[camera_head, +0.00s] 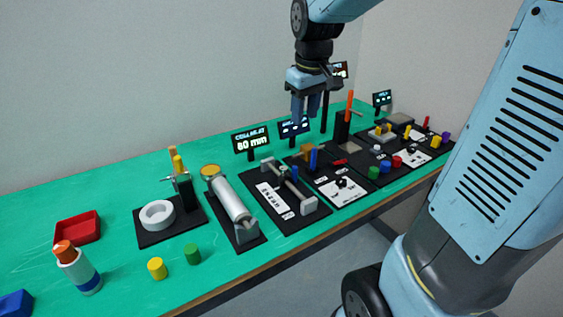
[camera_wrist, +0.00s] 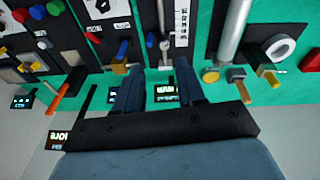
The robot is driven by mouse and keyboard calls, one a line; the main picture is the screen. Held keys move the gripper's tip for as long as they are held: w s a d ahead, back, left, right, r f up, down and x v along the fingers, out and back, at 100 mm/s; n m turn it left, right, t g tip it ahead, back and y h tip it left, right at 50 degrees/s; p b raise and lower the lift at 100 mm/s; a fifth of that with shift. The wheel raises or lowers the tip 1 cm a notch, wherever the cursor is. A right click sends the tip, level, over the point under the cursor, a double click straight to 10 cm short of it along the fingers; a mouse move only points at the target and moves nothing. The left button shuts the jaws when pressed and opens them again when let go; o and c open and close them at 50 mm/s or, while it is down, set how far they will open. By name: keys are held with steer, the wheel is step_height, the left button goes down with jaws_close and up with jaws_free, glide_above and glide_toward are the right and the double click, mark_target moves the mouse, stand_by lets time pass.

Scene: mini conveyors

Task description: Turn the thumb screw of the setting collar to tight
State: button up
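The setting collar's station is a black board (camera_head: 258,183) with a thin rod between two grey end blocks and a white scale card (camera_head: 272,198). A small blue knob (camera_head: 294,172), which looks like the collar's thumb screw, sits by the rod; it also shows in the wrist view (camera_wrist: 150,39). The collar itself is too small to make out clearly. My gripper (camera_head: 306,114) points down, high above the back of the table and apart from the station. In the wrist view its two fingers (camera_wrist: 158,66) are spread with nothing between them.
A sign (camera_head: 250,140) reading "COLLAR AT 80 mm" stands behind the board. A silver cylinder (camera_head: 229,200) lies to its left. A block with a blue lever (camera_head: 313,158) and an upright orange handle (camera_head: 349,104) stand to its right.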

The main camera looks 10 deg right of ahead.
mark_target(284, 167)
steer(key=w+a+f+n+g, duration=0.2)
steer(key=w+a+f+n, duration=0.1)
steer(key=w+f, duration=0.6)
steer(key=f, duration=1.2)
steer(key=shift+w+d+f, duration=0.2)
steer(key=shift+w+f, duration=0.05)
steer(key=shift+w, duration=0.15)
jaws_close()
